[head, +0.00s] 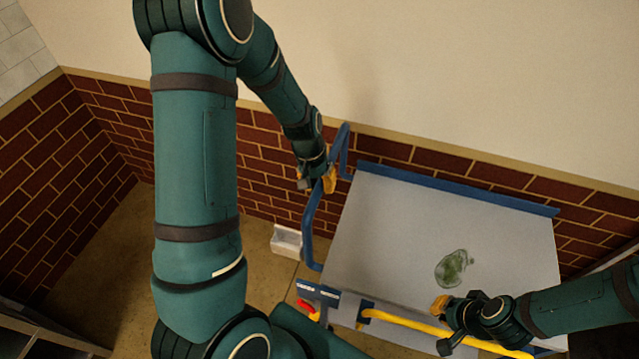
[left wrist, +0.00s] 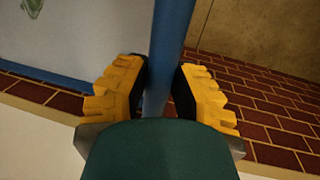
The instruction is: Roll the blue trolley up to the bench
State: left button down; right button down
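The blue trolley (head: 518,203) has a pale grey top with a blue lip along the back, and a bent blue handle (head: 312,222) at its left side. My left gripper (head: 317,180) is at the upper part of the handle. In the left wrist view the blue handle bar (left wrist: 170,45) runs between the yellow fingers of my left gripper (left wrist: 160,95), with both dark pads against it. My right gripper (head: 440,326) is by a yellow rail (head: 400,320) at the front edge, with its fingers apart on either side of it. I cannot make out a separate bench.
A green patch (head: 453,268) shows on the grey top. A small white box (head: 287,241) is left of the handle, and a red lever (head: 306,306) is near the front left corner. A brick wall (head: 265,165) runs behind. Bare floor (head: 110,250) lies to the left.

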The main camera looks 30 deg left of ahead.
pick_arm(q)
jog(key=shift+d, duration=0.15)
jog(key=w+d, duration=0.3)
jog(key=d, duration=1.1)
jog(key=w+d, duration=0.3)
jog(key=d, duration=1.1)
jog(key=shift+w+d+p, duration=0.35)
jog(key=shift+d+p, duration=0.05)
jog(key=shift+d+f, duration=0.1)
jog(key=c, duration=0.8)
grip_release()
jog(key=shift+o, duration=0.2)
jog(key=shift+w+d, duration=0.1)
jog(key=shift+w, duration=0.05)
notch_tip(320, 180, up, 12)
jog(key=a, duration=0.2)
jog(key=shift+s+a, duration=0.15)
jog(key=shift+s, duration=0.15)
